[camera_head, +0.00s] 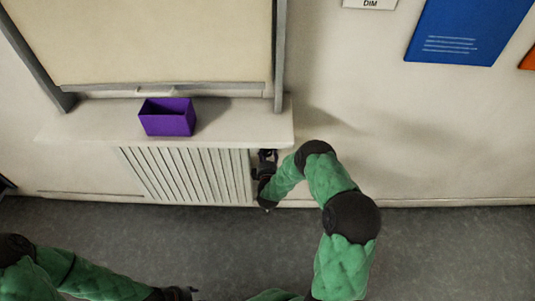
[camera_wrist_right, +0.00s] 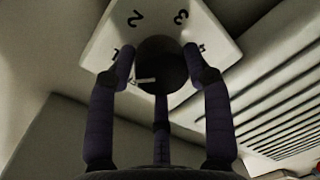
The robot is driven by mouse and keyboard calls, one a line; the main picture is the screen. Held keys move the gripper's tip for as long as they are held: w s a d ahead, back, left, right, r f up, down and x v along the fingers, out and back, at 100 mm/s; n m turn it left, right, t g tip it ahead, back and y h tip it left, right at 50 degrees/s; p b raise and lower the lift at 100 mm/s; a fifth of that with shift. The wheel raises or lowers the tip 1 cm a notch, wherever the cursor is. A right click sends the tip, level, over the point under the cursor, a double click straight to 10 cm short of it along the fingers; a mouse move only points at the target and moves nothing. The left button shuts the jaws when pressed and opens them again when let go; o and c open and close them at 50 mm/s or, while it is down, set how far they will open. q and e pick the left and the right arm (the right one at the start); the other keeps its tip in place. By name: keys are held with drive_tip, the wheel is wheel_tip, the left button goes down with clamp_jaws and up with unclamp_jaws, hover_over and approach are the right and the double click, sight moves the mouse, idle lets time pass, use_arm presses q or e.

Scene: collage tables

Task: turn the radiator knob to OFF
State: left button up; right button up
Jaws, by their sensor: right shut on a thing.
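The radiator knob (camera_wrist_right: 161,68) is dark and round in the right wrist view, in front of a pale dial plate (camera_wrist_right: 160,18). The plate shows 2 and 3, with 1 and 4 partly covered by my fingers. A short white mark on the knob points left, toward the side of the 1. I see no OFF label. My right gripper (camera_wrist_right: 160,58) is shut on the knob, fingers on both sides. In the head view my right gripper (camera_head: 266,162) is at the right end of the radiator (camera_head: 185,172), small and partly hidden. My left gripper (camera_head: 178,293) is at the bottom edge, jaws unclear.
A sill (camera_head: 245,120) juts out over the radiator and carries a purple box (camera_head: 167,118). A blue poster (camera_head: 468,28) and a DIM sign (camera_head: 370,3) are on the wall (camera_head: 430,130). The grey floor (camera_head: 450,250) at right is clear.

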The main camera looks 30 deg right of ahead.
drive_tip(key=n, duration=0.4)
drive_tip(key=shift+w+a+r+h, duration=0.2)
drive_tip(key=shift+w+r+h, duration=0.1)
drive_tip(key=shift+a+f+n+g+p, duration=0.15)
drive_tip(key=shift+n+g+p, duration=0.25)
drive_tip(key=shift+n, duration=1.5)
drive_tip(key=shift+f, duration=0.1)
drive_tip(key=o, duration=1.1)
drive_tip(key=shift+f, duration=0.1)
drive_tip(key=shift+c, duration=0.2)
drive_tip(key=shift+o, duration=0.4)
drive_tip(key=shift+s, duration=0.1)
